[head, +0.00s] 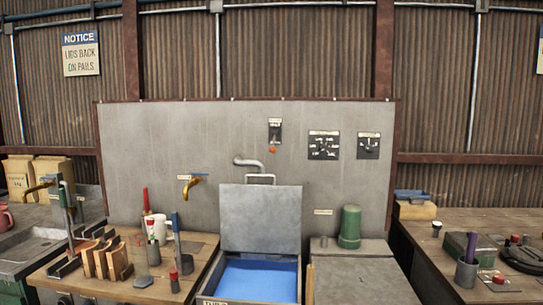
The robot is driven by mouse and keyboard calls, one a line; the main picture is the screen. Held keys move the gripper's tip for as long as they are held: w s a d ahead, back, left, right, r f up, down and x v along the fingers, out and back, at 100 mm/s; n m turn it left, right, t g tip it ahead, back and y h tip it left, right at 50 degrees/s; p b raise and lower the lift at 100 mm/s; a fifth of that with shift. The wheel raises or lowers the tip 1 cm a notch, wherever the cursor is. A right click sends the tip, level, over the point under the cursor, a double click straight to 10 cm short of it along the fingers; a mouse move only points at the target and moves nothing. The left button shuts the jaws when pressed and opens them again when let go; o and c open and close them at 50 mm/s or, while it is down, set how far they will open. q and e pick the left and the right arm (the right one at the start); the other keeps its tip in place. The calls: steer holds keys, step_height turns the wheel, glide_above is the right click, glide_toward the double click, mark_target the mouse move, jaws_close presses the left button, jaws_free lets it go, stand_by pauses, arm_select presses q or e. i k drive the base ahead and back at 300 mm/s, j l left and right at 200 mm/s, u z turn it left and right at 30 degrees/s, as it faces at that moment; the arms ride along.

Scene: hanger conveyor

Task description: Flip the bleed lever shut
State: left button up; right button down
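None of the labels is legible enough to show which fitting is the bleed lever. A small dark wall plate (275,128) with an orange-red tip (273,150) below it is on the upper middle of the grey panel. A curved brass-coloured fitting (192,184) sticks out of the panel at left, beside a small label (184,177). Another brass-coloured fitting (38,187) shows at the far left. Whether any lever is open or shut cannot be told. Neither of my grippers is in view.
A grey panel (340,185) carries two dials (324,145) (368,146) and a grey pipe (248,161). Below stands a tank with blue contents (258,279) and a raised lid (260,215). A green canister (350,227) stands right. Cluttered benches flank both sides.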

mark_target(274, 133)
steer(key=i+j+z, duration=0.1)
steer(key=i, duration=0.45)
steer(key=i+j+z, duration=0.15)
steer(key=i+j, duration=0.25)
steer(key=i, duration=0.15)
steer(key=i+j+z, duration=0.1)
steer(key=i+j, duration=0.2)
steer(key=i, duration=0.2)
